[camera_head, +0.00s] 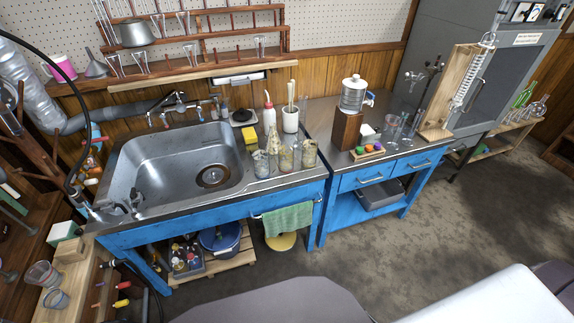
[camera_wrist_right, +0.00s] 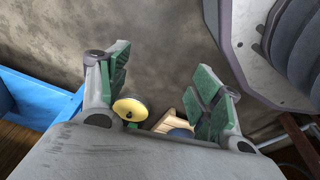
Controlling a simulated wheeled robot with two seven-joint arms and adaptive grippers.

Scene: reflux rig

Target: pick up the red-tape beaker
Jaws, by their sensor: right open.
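Several glass beakers and flasks stand on the counter right of the sink, among them a beaker (camera_head: 260,162) at the front and a taller cloudy one (camera_head: 309,153). More beakers (camera_head: 391,122) stand on the right blue table, and two (camera_head: 43,274) (camera_head: 55,298) stand on the wooden bench at lower left. I cannot make out red tape on any of them. My right gripper (camera_wrist_right: 163,62) is open and empty in the right wrist view, above the floor, with no beaker between its green pads. My left gripper is not in view.
The metal sink (camera_head: 135,200) fills the left counter. A water dispenser (camera_head: 353,95), a tray of coloured balls (camera_head: 367,152) and a wooden condenser stand (camera_head: 437,115) occupy the right table. A green towel (camera_head: 288,219) hangs in front. The floor (camera_head: 470,220) at right is clear.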

